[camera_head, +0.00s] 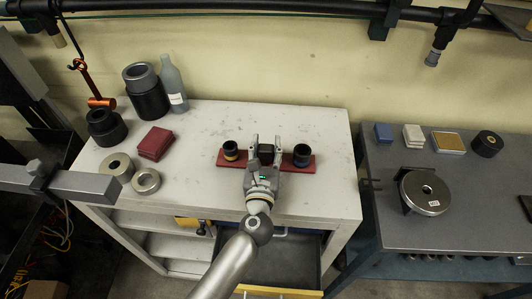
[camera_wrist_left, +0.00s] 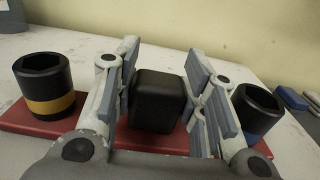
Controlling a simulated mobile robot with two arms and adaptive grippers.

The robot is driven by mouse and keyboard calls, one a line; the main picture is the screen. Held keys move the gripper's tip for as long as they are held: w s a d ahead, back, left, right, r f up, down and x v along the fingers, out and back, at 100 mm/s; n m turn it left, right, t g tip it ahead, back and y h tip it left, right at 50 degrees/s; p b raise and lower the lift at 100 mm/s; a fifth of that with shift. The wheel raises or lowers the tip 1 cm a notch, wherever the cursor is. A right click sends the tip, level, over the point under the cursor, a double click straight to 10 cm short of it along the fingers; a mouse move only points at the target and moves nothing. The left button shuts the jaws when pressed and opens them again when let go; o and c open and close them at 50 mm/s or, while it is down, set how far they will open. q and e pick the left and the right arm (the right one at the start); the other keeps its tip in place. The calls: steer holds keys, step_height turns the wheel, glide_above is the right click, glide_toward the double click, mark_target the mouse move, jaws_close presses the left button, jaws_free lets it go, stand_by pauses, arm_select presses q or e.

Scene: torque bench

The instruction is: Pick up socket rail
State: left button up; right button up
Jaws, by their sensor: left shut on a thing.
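The socket rail (camera_head: 308,162) is a flat red bar lying on the light grey bench top. In the left wrist view the rail (camera_wrist_left: 24,123) carries a black socket with a yellow band (camera_wrist_left: 45,85) at its left end. A black socket with a blue band (camera_wrist_left: 256,112) stands at its right end. A black block (camera_wrist_left: 158,100) stands at its middle. My left gripper (camera_head: 266,142) is shut on the rail by this middle block, one finger on each side. The rail appears to rest on the bench; its middle is partly hidden by the gripper.
A red block stack (camera_head: 155,143), metal rings (camera_head: 146,181), dark cylinders (camera_head: 148,95) and a grey bottle (camera_head: 173,85) stand left on the bench. A darker bench (camera_head: 470,215) at right holds a round disc (camera_head: 425,190). The bench right of the rail is clear.

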arm_select(q)
steer(key=shift+r, duration=0.25)
steer(key=shift+r+p, duration=1)
steer(key=shift+r, duration=0.05)
steer(key=s+d+r+p, duration=0.1)
steer(key=s+r+p, duration=0.6)
steer(key=s+r, duration=0.3)
steer(key=s, duration=0.4)
steer(key=shift+r, duration=0.35)
steer(key=shift+d, duration=0.1)
steer(key=shift+w, duration=0.1)
steer(key=shift+w+a+f+b, duration=0.2)
steer(key=shift+w+f+b, duration=1.2)
steer(key=shift+w+f, duration=0.75)
steer(key=shift+w+a+f+b, duration=0.15)
steer(key=shift+w+f+b, duration=1.45)
steer(key=shift+w, duration=0.9)
steer(key=shift+w+a+f+b, duration=0.2)
steer(key=shift+w+f+b, duration=0.95)
steer(key=shift+w+f, duration=1.1)
steer(key=shift+r, duration=0.15)
